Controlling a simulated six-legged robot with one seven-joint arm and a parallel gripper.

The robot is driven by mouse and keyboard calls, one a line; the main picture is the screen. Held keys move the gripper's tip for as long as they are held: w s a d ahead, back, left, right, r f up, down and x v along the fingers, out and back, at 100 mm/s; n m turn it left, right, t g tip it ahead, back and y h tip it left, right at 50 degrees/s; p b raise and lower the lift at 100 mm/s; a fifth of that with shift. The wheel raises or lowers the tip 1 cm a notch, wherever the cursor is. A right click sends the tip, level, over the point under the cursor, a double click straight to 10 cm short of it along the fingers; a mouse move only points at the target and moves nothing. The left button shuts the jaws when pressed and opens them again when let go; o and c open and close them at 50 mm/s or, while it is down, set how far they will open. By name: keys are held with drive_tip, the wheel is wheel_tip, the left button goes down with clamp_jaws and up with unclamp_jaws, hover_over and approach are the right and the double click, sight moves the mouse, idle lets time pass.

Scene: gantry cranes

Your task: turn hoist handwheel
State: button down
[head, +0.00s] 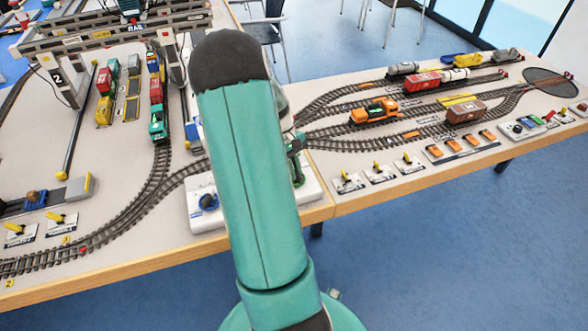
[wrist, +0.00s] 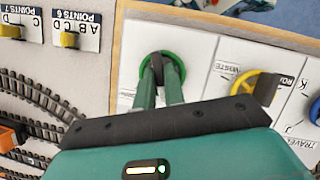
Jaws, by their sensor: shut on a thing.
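A green handwheel (wrist: 141,70) is on a white control panel (wrist: 200,45) in the wrist view. The fingers of my gripper (wrist: 160,78) reach into the wheel and are shut on its dark middle part. The fingers cover part of the wheel, and I cannot read a label for it. In the head view my arm hides most of the panel. A bit of the green wheel (head: 298,174) shows just right of the arm, by my gripper (head: 295,150).
A yellow handwheel (wrist: 256,90) stands close right of my gripper. A blue handwheel (head: 208,201) is at the panel's left in the head view. Points levers (head: 380,172), tracks and an orange locomotive (head: 374,111) lie to the right. A gantry crane (head: 120,38) stands behind left.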

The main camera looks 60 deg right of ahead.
drive_tip(key=m, duration=0.2)
drive_tip(key=m+y, duration=0.1)
drive_tip(key=m, duration=0.1)
drive_tip(key=shift+s+d+m+t+y, duration=0.1)
drive_tip(key=shift+s+m+t+y, duration=0.05)
drive_tip(key=shift+m+t+y, duration=0.45)
drive_tip(key=shift+m+t, duration=0.3)
drive_tip(key=shift+m, duration=1)
drive_tip(key=c, duration=1.5)
unclamp_jaws()
drive_tip(key=shift+r, duration=0.1)
drive_tip(key=v, duration=1.3)
drive_tip(key=shift+d+r, duration=0.15)
drive_tip(key=shift+r, duration=0.15)
